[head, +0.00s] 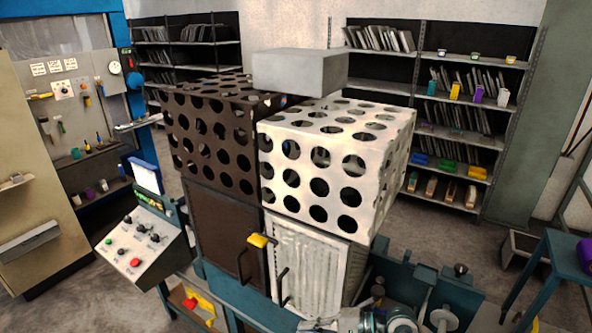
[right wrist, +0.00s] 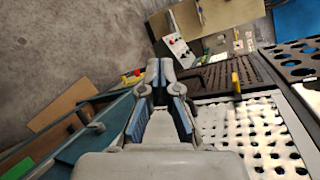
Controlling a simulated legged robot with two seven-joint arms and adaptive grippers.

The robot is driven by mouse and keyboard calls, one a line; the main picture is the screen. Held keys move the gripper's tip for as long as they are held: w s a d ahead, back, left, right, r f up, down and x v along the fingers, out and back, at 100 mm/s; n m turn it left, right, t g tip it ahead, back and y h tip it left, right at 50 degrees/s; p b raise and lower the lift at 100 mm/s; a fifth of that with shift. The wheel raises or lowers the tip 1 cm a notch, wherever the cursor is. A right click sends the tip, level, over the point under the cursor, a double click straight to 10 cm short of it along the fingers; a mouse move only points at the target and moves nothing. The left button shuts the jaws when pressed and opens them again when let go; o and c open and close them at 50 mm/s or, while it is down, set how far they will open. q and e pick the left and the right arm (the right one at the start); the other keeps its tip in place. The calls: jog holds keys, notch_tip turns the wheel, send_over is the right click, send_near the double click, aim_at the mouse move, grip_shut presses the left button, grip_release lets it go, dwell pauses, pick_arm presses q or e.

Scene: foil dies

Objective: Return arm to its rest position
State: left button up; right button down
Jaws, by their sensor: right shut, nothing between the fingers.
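My right gripper (head: 322,324) is at the bottom edge of the head view, low in front of the white perforated box's door, partly cut off by the frame. In the right wrist view the gripper (right wrist: 160,74) has its fingertips together with nothing between them. Its blue-padded fingers point toward the front of the machine, and I cannot tell whether they touch anything. My left gripper is not in view.
A dark perforated box (head: 210,135) and a white one (head: 330,180) stand side by side, with a grey block (head: 300,71) above. A yellow-topped handle (head: 260,241) sticks out in front. A control panel (head: 140,243) is at left, shelves (head: 465,110) behind, a blue table (head: 560,255) at right.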

notch_tip(320, 180, up, 7)
jog(key=m+t+y, duration=0.6)
jog(key=m, duration=0.6)
jog(key=w+d+f+m+t+h, duration=0.1)
jog(key=d+m+t+h, duration=0.35)
jog(key=m, duration=0.65)
jog(key=w+d+f+m+t+h, duration=0.1)
jog(key=w+d+m+t+h, duration=0.1)
jog(key=m+t+h, duration=0.6)
jog(key=s+d+f+m+g+h, duration=0.1)
jog(key=d+f+m+g+h, duration=0.3)
jog(key=f+m, duration=0.6)
jog(key=s+d+f+m+g+h, duration=0.2)
jog(key=d+f+m+h, duration=0.35)
jog(key=f+m, duration=0.4)
jog(key=s+d+f+m+g+y, duration=0.1)
jog(key=s+f+m+g, duration=0.6)
jog(key=s, duration=0.5)
jog(key=s+d+f+m+g, duration=0.1)
jog(key=s+f+m+g, duration=0.4)
jog(key=s+f, duration=0.5)
notch_tip(320, 180, down, 26)
jog(key=s, duration=0.3)
jog(key=s+d+f+g+b, duration=0.1)
jog(key=s+d+f+g, duration=0.1)
jog(key=s+f, duration=1.4)
jog(key=shift+s+d+f, duration=0.3)
jog(key=shift+s+d, duration=0.05)
jog(key=shift+s, duration=0.2)
